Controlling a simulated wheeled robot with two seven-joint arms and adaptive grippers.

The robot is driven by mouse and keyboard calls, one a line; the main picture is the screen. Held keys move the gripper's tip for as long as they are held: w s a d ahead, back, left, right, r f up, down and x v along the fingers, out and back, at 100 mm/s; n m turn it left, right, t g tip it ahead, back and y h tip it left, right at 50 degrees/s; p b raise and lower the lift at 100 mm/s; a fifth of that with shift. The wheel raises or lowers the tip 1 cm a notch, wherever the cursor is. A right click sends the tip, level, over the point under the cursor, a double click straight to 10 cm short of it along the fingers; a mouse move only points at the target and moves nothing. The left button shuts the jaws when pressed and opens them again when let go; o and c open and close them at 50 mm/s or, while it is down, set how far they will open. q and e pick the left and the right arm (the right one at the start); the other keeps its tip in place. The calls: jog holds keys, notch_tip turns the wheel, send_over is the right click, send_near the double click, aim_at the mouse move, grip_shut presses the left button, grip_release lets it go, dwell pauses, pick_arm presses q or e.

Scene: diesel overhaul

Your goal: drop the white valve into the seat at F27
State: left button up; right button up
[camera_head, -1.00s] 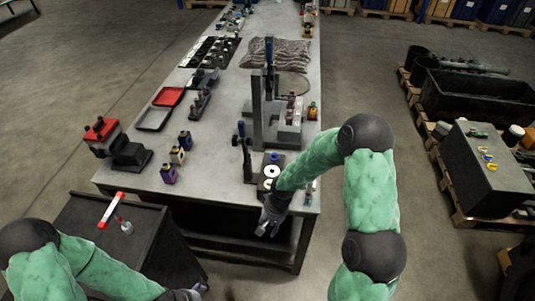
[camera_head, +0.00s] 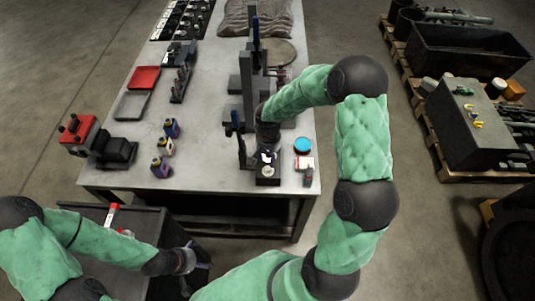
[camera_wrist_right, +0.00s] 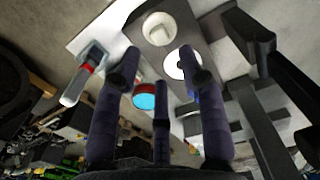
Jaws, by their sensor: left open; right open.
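A dark block (camera_head: 268,181) with white round parts stands near the front edge of the bench. In the right wrist view a white round piece (camera_wrist_right: 159,28) sits in the block, and a white disc (camera_wrist_right: 182,63) lies close by. I cannot tell which is the white valve, and no F27 label is readable. My right gripper (camera_head: 267,146) is just above the block; in the wrist view its fingers (camera_wrist_right: 160,68) are spread, with nothing held. My left gripper (camera_head: 193,262) is open beside the dark cart, low at the left.
A blue-topped round container (camera_head: 302,145) and a white item (camera_head: 304,163) stand right of the block. A dark upright press frame (camera_head: 247,85) rises behind it. Small bottles (camera_head: 165,147), trays (camera_head: 131,105) and a red-and-black device (camera_head: 77,130) occupy the left side. Bare bench lies between.

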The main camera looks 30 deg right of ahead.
aim_at(268, 168)
jog(key=shift+w+f, duration=0.1)
jog(key=shift+f, duration=0.6)
notch_tip(268, 168, down, 4)
jog(key=b, duration=0.3)
jog(key=shift+f, duration=0.15)
jog(key=shift+f+b, duration=0.7)
jog(key=shift+b, duration=0.15)
grip_shut()
jog(key=shift+o, duration=1)
grip_release()
